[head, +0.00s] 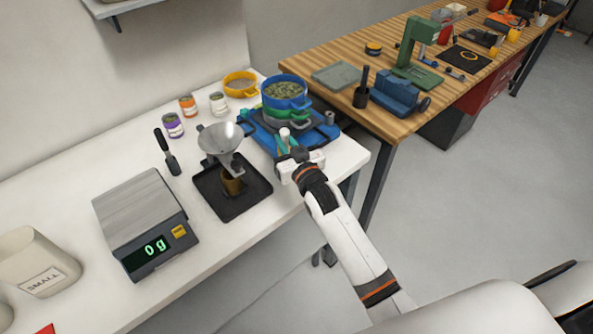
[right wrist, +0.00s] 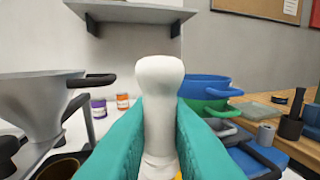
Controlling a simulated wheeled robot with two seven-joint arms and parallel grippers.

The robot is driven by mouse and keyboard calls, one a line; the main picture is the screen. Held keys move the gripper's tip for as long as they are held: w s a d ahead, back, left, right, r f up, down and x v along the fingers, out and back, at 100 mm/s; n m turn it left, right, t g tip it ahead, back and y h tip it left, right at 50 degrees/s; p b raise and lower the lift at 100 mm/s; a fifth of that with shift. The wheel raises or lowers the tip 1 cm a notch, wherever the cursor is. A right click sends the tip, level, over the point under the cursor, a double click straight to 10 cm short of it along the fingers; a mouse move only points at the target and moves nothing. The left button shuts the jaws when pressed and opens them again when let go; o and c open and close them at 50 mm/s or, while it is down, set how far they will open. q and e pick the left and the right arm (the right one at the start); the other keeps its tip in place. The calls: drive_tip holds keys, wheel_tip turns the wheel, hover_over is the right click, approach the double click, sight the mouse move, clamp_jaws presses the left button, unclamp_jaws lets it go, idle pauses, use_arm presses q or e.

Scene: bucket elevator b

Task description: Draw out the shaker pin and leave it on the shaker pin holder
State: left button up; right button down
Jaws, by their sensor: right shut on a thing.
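My right gripper (head: 283,146) reaches over the front edge of the white bench. Its teal fingers are shut on the white shaker pin (right wrist: 160,100), which stands upright between them with its rounded knob above. The white knob of the pin also shows in the head view (head: 284,132). The blue shaker base (head: 257,135) lies just behind the gripper and carries stacked green and blue sieves (head: 288,101). The pin's lower end is hidden, so I cannot tell whether it is still seated. A small grey cylinder (head: 329,118) stands at the shaker's right; I cannot tell whether it is the pin holder. My left gripper is not in view.
A metal funnel (head: 221,141) on a stand over a black tray (head: 204,201) is left of the gripper. A scale (head: 146,220) reading 0 g is farther left. Several small cans and a yellow sieve (head: 240,83) stand behind. A wooden workbench (head: 330,60) is at right.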

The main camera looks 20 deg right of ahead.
drive_tip(key=w+d+r+p, duration=0.1)
drive_tip(key=w+d+r, duration=0.1)
drive_tip(key=w+r, duration=0.2)
drive_tip(key=w, duration=0.3)
drive_tip(key=shift+w, duration=0.3)
drive_tip(key=shift+d, duration=0.1)
drive_tip(key=shift+r, duration=0.1)
wheel_tip(320, 180, down, 6)
drive_tip(key=b, duration=0.4)
idle(1.6)
